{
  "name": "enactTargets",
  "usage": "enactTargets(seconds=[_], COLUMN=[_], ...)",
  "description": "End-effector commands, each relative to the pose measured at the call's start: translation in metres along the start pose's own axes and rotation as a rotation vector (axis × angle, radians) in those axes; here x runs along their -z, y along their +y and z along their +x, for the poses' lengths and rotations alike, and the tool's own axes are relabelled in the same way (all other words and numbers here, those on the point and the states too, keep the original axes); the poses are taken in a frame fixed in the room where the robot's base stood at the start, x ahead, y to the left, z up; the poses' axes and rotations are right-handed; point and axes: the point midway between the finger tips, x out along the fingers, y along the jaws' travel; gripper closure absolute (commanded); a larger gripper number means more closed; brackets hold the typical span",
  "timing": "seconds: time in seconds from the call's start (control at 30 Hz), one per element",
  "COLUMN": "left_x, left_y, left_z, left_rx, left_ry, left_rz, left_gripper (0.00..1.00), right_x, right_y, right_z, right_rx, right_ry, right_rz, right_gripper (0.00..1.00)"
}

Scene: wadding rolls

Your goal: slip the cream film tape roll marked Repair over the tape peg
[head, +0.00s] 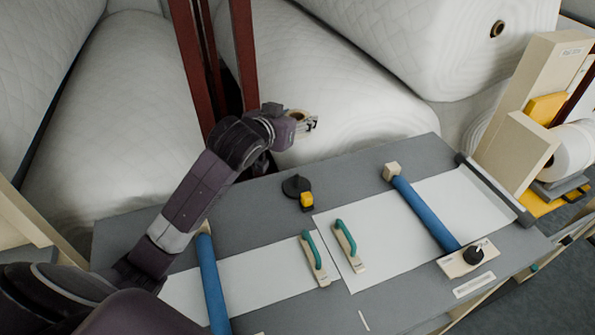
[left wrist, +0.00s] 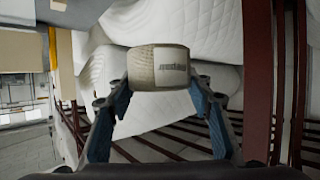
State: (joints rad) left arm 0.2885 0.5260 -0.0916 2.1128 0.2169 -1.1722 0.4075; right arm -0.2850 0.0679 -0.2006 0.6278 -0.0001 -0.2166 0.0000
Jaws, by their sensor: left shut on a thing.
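My left gripper (head: 311,124) is raised beyond the far edge of the table. It is shut on a cream tape roll (left wrist: 142,70), which sits between the two fingertips in the left wrist view. A pale label with dark, upside-down lettering faces that camera; I cannot read it surely. In the head view the roll (head: 298,115) is partly hidden by the gripper. A black upright piece on a cream plate (head: 457,265) stands at the table's right front. A black round base (head: 294,184) stands near the table's middle. I cannot tell which is the tape peg. My right gripper is not in view.
Large white wadding rolls (head: 330,80) and dark red posts (head: 243,50) stand behind. Beige machinery (head: 530,80) is at right.

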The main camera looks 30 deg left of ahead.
Motion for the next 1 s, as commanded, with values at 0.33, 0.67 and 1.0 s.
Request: enactTargets(seconds=[0.33, 0.67, 1.0], left_x=[-0.059, -0.132, -0.168], left_y=[0.001, 0.001, 0.001], left_z=[0.022, 0.053, 0.068], left_rx=[-0.001, 0.000, 0.000], left_ry=[-0.010, -0.006, -0.006], left_rz=[-0.001, -0.001, -0.001], left_gripper=[0.77, 0.77, 0.77], right_x=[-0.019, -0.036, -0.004], right_y=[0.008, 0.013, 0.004], right_z=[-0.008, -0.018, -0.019], right_rx=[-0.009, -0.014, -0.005], right_ry=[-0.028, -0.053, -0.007], right_rz=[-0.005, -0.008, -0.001], right_gripper=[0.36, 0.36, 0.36])
